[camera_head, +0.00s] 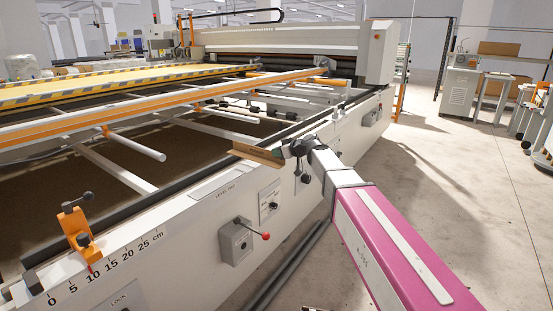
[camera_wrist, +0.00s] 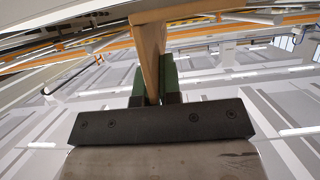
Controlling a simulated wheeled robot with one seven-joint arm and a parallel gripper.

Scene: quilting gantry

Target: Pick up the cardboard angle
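The cardboard angle (camera_head: 257,154) is a brown folded strip at the front rail of the machine, jutting left from my gripper (camera_head: 284,152). In the wrist view the cardboard angle (camera_wrist: 150,55) runs up and away from between the two green fingers of my gripper (camera_wrist: 155,88). Both fingers lie close against its sides, so my gripper looks shut on it. The end between the fingers is partly hidden. I cannot tell whether the strip still touches the rail under it.
The long white machine front (camera_head: 200,215) carries a red-knobbed lever box (camera_head: 236,241) and an orange clamp (camera_head: 77,228) beside a centimetre scale. Orange and white bars (camera_head: 150,105) cross the frame behind. The concrete floor (camera_head: 440,170) at right is largely open.

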